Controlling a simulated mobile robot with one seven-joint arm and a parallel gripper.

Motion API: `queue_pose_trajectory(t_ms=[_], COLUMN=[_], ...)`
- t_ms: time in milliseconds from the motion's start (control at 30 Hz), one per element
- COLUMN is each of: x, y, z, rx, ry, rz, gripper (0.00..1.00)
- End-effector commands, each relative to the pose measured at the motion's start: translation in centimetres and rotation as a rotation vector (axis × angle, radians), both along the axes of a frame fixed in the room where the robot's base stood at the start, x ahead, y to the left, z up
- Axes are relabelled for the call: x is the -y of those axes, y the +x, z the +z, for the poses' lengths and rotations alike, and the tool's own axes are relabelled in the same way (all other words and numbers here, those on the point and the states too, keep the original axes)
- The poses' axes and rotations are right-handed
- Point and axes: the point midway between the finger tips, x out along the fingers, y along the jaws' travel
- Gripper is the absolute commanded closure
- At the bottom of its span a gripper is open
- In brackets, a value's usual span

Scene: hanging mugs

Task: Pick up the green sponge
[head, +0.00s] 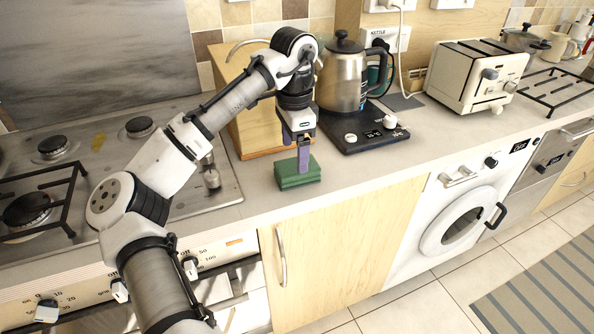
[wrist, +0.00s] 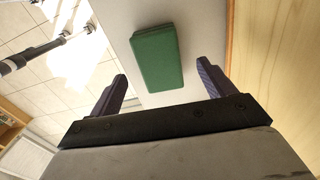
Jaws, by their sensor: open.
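The green sponge (head: 297,174) lies flat on the worktop near its front edge, between the hob and the kettle base. It also shows in the wrist view (wrist: 157,58), at the top centre, ahead of the fingers. My gripper (head: 298,152) points down just over the sponge in the head view, one purple finger overlapping it in the picture. In the wrist view my gripper (wrist: 161,80) is open, its two purple fingers spread wider than the sponge. The sponge is not between the fingertips, and nothing is held.
A wooden box (head: 250,110) stands close behind my gripper. A steel kettle (head: 345,80) on a black base (head: 370,135) stands to the right, with a toaster (head: 475,75) beyond. The hob (head: 95,160) is at left. The worktop (head: 350,175) right of the sponge is clear.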

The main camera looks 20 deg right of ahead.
Motion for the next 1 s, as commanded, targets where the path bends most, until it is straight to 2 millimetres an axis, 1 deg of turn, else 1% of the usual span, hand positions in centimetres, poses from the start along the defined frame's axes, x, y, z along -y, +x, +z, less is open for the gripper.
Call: queue_pose_trajectory(t_ms=[167, 300, 400, 500, 700, 767, 1000], x=[0.1, 0.5, 0.5, 0.5, 0.5, 0.5, 0.5], y=[-0.1, -0.3, -0.2, -0.2, -0.2, -0.2, -0.2], z=[-1.3, -3.5, -4.7, -5.3, -5.4, -5.4, -5.4], rx=[0.0, 0.0, 0.0, 0.0, 0.001, 0.001, 0.001], ry=[0.002, 0.001, -0.001, -0.001, -0.001, -0.001, -0.002], rz=[0.0, 0.0, 0.002, 0.001, 0.001, 0.001, 0.001], gripper=[0.18, 0.18, 0.18, 0.18, 0.18, 0.25, 0.56])
